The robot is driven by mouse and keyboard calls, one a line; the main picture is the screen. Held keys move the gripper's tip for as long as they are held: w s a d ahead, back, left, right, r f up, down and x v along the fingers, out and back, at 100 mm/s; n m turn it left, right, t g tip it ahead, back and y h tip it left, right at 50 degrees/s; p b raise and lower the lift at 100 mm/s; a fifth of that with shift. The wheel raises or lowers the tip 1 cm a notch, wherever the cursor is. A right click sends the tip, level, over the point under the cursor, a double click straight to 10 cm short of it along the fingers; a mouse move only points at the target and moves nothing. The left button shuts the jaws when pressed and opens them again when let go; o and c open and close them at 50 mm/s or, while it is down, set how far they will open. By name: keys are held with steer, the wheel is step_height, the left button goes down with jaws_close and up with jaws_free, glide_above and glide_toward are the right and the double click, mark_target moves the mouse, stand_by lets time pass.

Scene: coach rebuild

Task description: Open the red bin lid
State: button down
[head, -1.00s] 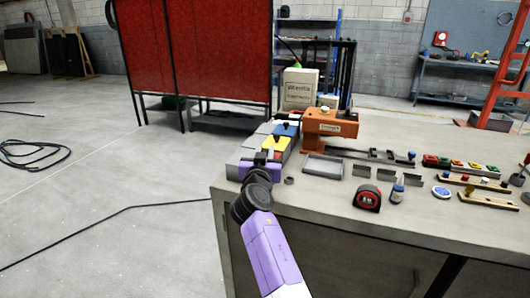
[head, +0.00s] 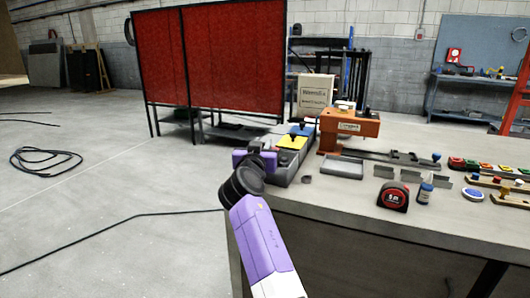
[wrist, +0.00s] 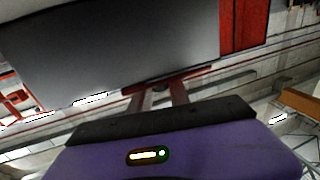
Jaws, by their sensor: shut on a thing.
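A row of small grey bins stands along the left edge of the bench, with a yellow lid (head: 292,142) and a blue lid (head: 303,130) showing. My purple gripper is at the near end of this row and hides the red lid there in the head view. In the wrist view my gripper (wrist: 165,88) has its two fingers close together on a narrow red piece (wrist: 190,77), seemingly part of the red lid. A wide grey surface lies just beyond it. I cannot tell how far the lid is raised.
An orange press (head: 348,126) and a grey tray (head: 343,165) stand right of the bins. A red screen (head: 215,70) stands behind.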

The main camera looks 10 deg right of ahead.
steer(key=c, duration=1.2)
jaws_free()
steer(key=shift+s, duration=0.1)
steer(key=v, duration=0.7)
steer(key=shift+s+a+p, duration=0.2)
steer(key=shift+s+p, duration=0.1)
